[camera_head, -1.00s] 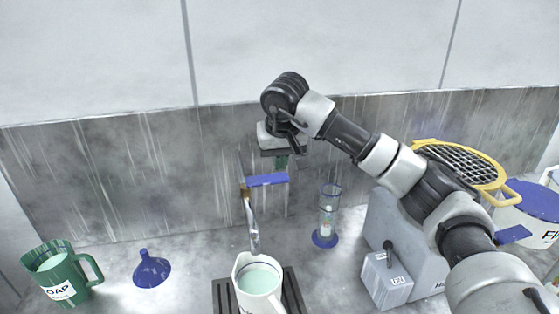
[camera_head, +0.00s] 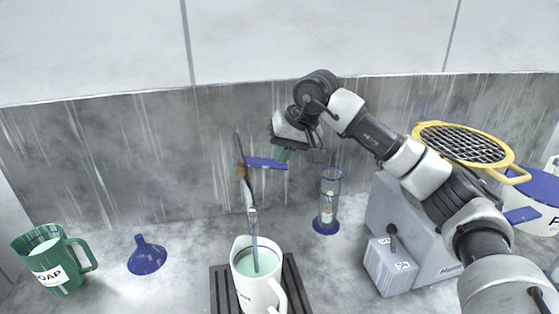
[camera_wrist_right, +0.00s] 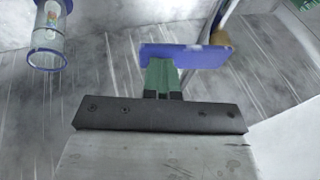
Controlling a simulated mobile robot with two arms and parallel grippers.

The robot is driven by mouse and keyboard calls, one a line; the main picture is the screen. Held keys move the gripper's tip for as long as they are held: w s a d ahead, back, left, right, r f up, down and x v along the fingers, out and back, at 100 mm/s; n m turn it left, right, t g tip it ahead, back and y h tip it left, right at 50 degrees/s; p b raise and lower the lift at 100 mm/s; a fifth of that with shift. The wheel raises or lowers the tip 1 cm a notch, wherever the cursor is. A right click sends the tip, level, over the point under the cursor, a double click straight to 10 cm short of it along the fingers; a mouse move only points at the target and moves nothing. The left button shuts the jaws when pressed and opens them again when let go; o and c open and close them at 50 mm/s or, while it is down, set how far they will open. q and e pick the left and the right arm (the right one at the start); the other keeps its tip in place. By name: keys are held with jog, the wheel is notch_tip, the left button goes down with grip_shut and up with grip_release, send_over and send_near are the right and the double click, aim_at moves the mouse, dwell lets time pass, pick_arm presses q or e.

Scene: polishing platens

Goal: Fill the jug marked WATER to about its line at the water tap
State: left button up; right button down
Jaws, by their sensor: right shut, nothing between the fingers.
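The white jug (camera_head: 252,293) stands upright under the water tap, its handle toward the lower right. Its lettering is only partly visible, and pale green shows inside. A thin bluish stream (camera_head: 255,250) runs from the tap spout (camera_head: 250,200) into the jug. The blue tap lever (camera_head: 268,163) points right from the brass valve (camera_head: 241,171); it also shows in the right wrist view (camera_wrist_right: 185,56). My right gripper (camera_head: 284,156) is shut and empty, its green fingertips (camera_wrist_right: 161,76) at the lever; whether they touch is unclear. My left gripper is out of view.
The jug stands on a dark slatted grate (camera_head: 222,290). A green SOAP jug (camera_head: 47,262) and blue funnel (camera_head: 147,257) are left. A clear cylinder with blue base (camera_head: 327,222), grey box (camera_head: 388,270) and yellow-rimmed mesh sieve (camera_head: 465,143) are right.

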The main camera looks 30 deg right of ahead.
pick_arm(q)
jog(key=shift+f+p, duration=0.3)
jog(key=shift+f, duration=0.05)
pick_arm(e)
jog(key=shift+f, duration=0.3)
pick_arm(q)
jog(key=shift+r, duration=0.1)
pick_arm(e)
jog(key=shift+r, duration=0.15)
jog(key=shift+r+p, duration=0.6)
jog(key=shift+r, duration=0.1)
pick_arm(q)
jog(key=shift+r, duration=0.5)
pick_arm(e)
jog(key=shift+r, duration=0.2)
pick_arm(q)
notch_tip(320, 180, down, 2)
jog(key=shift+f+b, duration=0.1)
jog(key=shift+b, duration=0.95)
pick_arm(e)
jog(key=v, duration=1)
jog(key=shift+s+d+r, duration=0.1)
jog(key=shift+s+r, duration=0.05)
